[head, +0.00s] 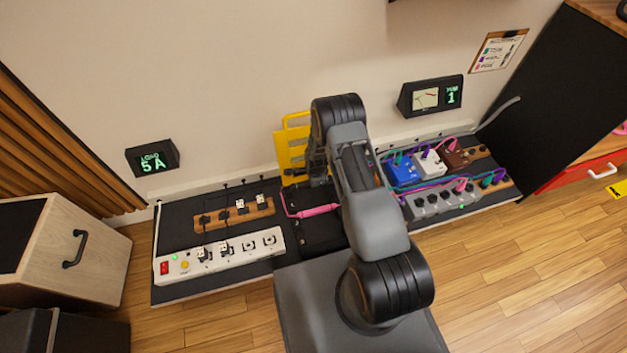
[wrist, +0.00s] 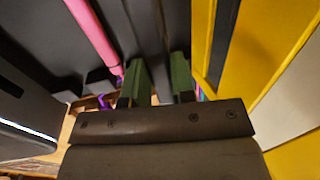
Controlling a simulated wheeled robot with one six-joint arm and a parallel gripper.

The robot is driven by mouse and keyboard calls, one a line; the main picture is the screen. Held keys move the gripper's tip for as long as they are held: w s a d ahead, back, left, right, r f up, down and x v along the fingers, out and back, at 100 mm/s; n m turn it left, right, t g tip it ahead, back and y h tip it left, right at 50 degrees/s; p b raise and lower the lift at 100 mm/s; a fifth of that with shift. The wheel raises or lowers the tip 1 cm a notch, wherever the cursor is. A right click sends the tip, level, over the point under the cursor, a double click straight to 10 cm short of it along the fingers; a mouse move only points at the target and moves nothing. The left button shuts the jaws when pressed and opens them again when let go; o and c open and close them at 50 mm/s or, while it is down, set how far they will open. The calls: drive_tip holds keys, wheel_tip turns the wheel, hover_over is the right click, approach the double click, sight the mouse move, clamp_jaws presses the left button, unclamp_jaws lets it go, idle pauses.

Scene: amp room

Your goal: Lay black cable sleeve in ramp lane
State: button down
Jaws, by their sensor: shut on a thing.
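My gripper (wrist: 162,82) shows in the wrist view with its two green-padded fingers close together on a dark, long thing between them, which looks like the black cable sleeve (wrist: 148,30). It runs up from the fingers out of the top of the view. A yellow ramp piece (wrist: 285,35) stands right beside the fingers on the right. In the head view the yellow piece (head: 291,152) is upright against the wall, and my gripper is mostly hidden behind my arm. The ramp lane itself cannot be made out clearly.
A pink cable (head: 318,211) lies on a black panel (head: 318,237) left of my arm; it also shows in the wrist view (wrist: 92,35). A white power strip (head: 220,256) is to the left, pedals (head: 430,163) with cables to the right. Wood floor is free in front.

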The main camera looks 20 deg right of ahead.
sight(314, 195)
drive_tip(key=shift+f+b, duration=3.45)
drive_tip(key=shift+f, duration=1.05)
drive_tip(key=c, duration=0.9)
unclamp_jaws()
drive_tip(key=shift+r, duration=0.1)
drive_tip(key=r+p, duration=0.2)
drive_tip(key=r, duration=0.2)
drive_tip(key=s+r+p, duration=0.1)
drive_tip(key=r+p, duration=0.1)
drive_tip(key=r, duration=0.3)
drive_tip(key=s+r+p, duration=0.1)
drive_tip(key=r+p, duration=0.1)
drive_tip(key=r, duration=0.2)
drive_tip(key=shift+r, duration=0.25)
